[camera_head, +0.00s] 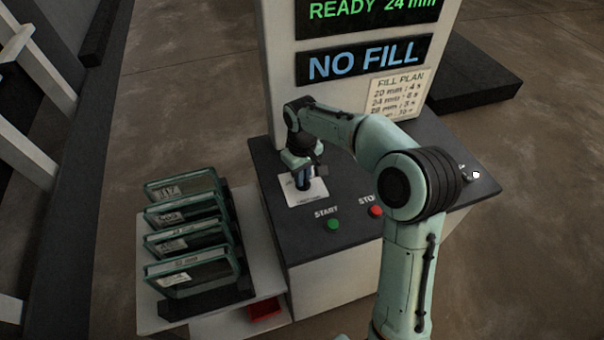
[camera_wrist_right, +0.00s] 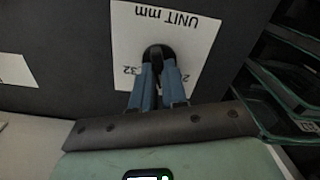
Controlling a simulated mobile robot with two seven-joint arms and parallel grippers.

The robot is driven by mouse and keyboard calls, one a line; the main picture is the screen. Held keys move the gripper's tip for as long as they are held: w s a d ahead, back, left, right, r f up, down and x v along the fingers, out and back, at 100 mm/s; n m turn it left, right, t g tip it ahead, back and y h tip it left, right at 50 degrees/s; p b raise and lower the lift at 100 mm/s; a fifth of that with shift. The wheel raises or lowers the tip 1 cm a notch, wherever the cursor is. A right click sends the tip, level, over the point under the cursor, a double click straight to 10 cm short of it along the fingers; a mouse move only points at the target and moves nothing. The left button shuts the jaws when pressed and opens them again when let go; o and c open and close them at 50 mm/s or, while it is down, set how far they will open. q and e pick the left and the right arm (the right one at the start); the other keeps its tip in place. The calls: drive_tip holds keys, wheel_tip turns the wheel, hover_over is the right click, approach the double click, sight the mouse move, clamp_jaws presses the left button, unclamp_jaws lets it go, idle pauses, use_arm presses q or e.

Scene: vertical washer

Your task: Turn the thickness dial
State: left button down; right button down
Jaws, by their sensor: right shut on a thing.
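The thickness dial (camera_wrist_right: 157,52) is a small black knob on a white plate (camera_wrist_right: 190,38) marked "UNIT mm", upside down in the right wrist view. A "32" shows on the plate beside the fingers; other marks are partly covered. My right gripper (camera_wrist_right: 158,72) has its blue fingers closed around the dial. In the head view, my right gripper (camera_head: 303,182) points down at the white plate (camera_head: 314,194) on the dark console top, hiding most of the dial. The upper display (camera_head: 370,10) reads "READY 24 mm". My left gripper is not in view.
A green START button (camera_head: 334,224) and a red STOP button (camera_head: 375,211) sit on the console near my arm. The lower display (camera_head: 363,60) reads "NO FILL", above a fill plan sheet (camera_head: 397,92). A rack of several glass panels (camera_head: 190,235) stands at the left.

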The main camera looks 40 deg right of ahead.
drive_tip(key=c, duration=1.2)
unclamp_jaws()
drive_tip(key=shift+o, duration=0.2)
drive_tip(key=shift+r, duration=0.1)
